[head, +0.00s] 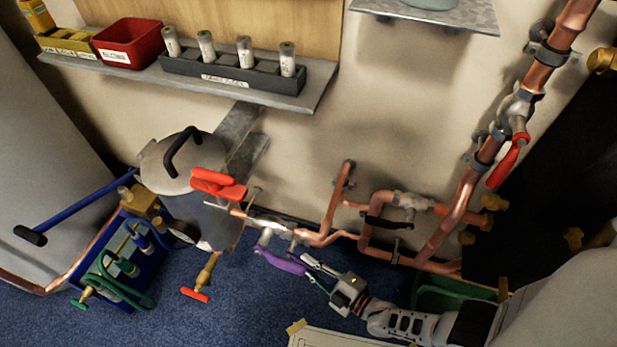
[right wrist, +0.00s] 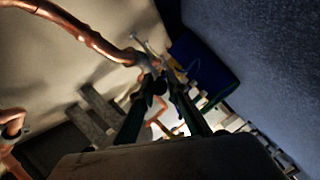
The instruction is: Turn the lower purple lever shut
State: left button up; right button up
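The purple lever (head: 283,262) sits on the lower copper pipe run, low on the wall. It hangs from a grey valve body (head: 270,226) and slants down to the right. My right gripper (head: 307,266) comes in from the lower right, with its fingertips at the lever's free end. The fingers look apart, one on each side of the lever's end; I cannot tell whether they touch it. In the right wrist view the two dark fingers (right wrist: 161,85) stand apart, with a small dark shape between their tips. My left gripper is not in view.
A red lever (head: 219,185) and a grey tank (head: 195,200) stand left of the valve. A black-handled valve (head: 385,223) and copper pipes are to the right. A blue crate with hoses (head: 120,265) is at the left. Blue floor (head: 240,315) is open below.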

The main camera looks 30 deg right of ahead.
jog(key=shift+o, duration=1)
jog(key=shift+s, duration=0.1)
jog(key=v, duration=1.2)
